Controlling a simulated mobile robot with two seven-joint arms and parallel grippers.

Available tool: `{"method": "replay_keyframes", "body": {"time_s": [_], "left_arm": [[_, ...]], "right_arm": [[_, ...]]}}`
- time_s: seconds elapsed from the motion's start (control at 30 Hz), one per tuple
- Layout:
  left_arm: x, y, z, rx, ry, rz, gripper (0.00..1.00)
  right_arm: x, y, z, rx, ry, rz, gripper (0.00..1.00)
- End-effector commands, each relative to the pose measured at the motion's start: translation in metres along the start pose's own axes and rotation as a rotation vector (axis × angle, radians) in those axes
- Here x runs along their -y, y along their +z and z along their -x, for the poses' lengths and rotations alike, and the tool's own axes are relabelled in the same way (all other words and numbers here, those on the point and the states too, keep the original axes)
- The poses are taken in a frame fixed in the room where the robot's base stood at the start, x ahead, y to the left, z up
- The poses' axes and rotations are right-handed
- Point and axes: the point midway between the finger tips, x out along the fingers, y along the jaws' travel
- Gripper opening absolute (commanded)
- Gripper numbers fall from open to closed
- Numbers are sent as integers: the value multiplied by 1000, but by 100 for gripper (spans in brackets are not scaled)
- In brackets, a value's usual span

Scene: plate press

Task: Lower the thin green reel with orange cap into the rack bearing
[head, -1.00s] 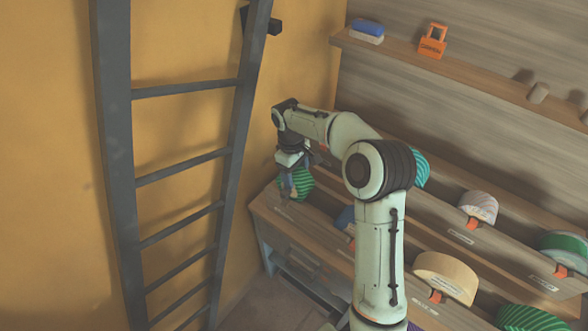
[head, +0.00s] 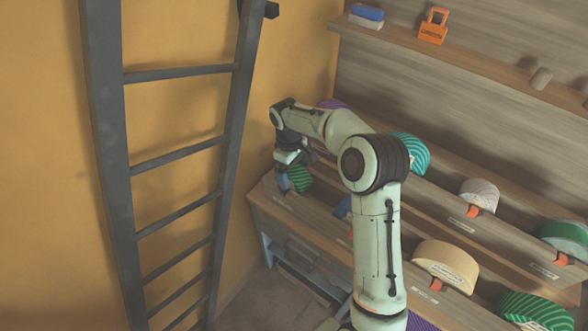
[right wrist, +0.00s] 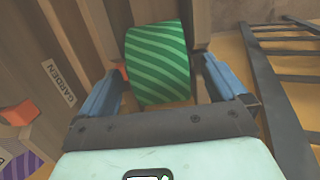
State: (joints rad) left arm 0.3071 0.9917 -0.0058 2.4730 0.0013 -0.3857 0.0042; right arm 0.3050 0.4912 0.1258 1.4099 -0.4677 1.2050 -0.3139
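The thin green striped reel (head: 300,178) is at the far left end of the rack (head: 330,230), its lower part hidden behind the rack's front board. My right gripper (head: 290,180) points down onto it. In the right wrist view the reel (right wrist: 158,62) lies between the two blue fingers of my right gripper (right wrist: 160,65), one at each end face. A bit of orange, seemingly the cap (right wrist: 124,73), shows beside the left finger. The bearing under the reel is hidden. My left gripper is out of view.
A dark ladder (head: 180,160) stands close left of the gripper against the yellow wall. Several other reels sit in the rack, such as a cream one (head: 445,262) and a teal one (head: 412,152).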

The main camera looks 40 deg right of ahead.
Motion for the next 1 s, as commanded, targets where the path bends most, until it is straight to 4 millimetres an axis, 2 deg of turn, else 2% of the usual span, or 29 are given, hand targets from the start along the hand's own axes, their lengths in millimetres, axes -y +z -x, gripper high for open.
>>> {"method": "replay_keyframes", "body": {"time_s": [0.23, 0.37, 0.47, 0.8, 1.0], "left_arm": [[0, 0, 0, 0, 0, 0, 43], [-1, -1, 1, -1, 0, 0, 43], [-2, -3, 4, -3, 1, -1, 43], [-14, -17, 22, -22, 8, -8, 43], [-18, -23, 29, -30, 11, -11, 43]], "right_arm": [[0, 0, -1, 2, -1, 0, 98], [0, 0, 6, 0, 0, 0, 98], [0, -1, 22, -3, 1, 0, 98], [0, -2, 99, -5, 2, 0, 98], [0, -1, 127, -4, 1, 0, 98]]}}
